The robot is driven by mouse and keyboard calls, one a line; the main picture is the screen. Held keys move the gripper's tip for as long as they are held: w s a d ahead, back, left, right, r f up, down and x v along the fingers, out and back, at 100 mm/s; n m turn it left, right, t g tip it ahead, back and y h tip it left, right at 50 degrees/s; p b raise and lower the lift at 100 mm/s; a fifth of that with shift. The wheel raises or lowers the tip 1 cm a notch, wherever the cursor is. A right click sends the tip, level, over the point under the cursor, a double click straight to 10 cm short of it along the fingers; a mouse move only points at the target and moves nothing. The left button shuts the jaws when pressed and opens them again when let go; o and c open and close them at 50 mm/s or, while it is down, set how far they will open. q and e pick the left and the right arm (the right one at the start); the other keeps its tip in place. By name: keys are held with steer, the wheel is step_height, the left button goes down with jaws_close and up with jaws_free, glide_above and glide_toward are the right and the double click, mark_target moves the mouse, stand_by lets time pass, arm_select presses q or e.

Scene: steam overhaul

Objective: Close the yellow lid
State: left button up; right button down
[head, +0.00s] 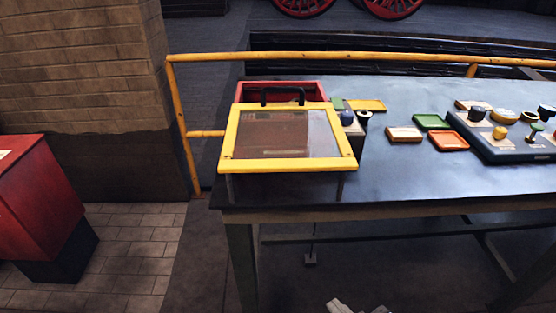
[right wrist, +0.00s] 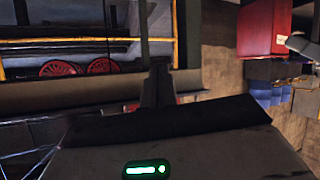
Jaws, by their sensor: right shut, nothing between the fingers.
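The yellow lid (head: 232,137) is a yellow frame around a clear pane with a black handle (head: 283,92) at its far edge. It stands at the table's left end, in front of and partly over a red box (head: 305,86). The box's back rim shows behind the lid, so the lid does not line up with it. The hinge is hidden. My right gripper (head: 357,307) barely shows at the bottom edge of the head view, well below and apart from the lid. In the right wrist view its dark fingers (right wrist: 158,86) are shut and empty. My left gripper is out of view.
The dark table (head: 400,182) carries small trays, blocks and a blue panel (head: 495,148) to the right of the lid. A yellow rail (head: 350,57) runs behind it. A red cabinet (head: 35,200) stands at left. The floor between is clear.

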mark_target(232, 169)
steer(key=w+a+r+n+t+y, duration=0.1)
steer(key=a+r+n+y, duration=0.35)
steer(key=r+n, duration=0.6)
steer(key=a+r+n+y, duration=0.4)
steer(key=a+r+n, duration=0.1)
steer(key=r+n, duration=0.55)
arm_select(q)
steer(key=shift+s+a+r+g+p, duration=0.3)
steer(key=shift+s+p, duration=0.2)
steer(key=shift+p, duration=0.85)
arm_select(e)
steer(key=shift+w+a+r, duration=0.1)
steer(key=shift+w+a, duration=0.9)
steer(key=shift+w, duration=0.85)
steer(key=shift+w+a+r, duration=0.1)
steer(key=shift+w+a, duration=0.95)
steer(key=shift+w, duration=0.85)
steer(key=shift+w+a+r, duration=0.1)
steer(key=shift+w+a, duration=0.9)
steer(key=shift+w, duration=0.85)
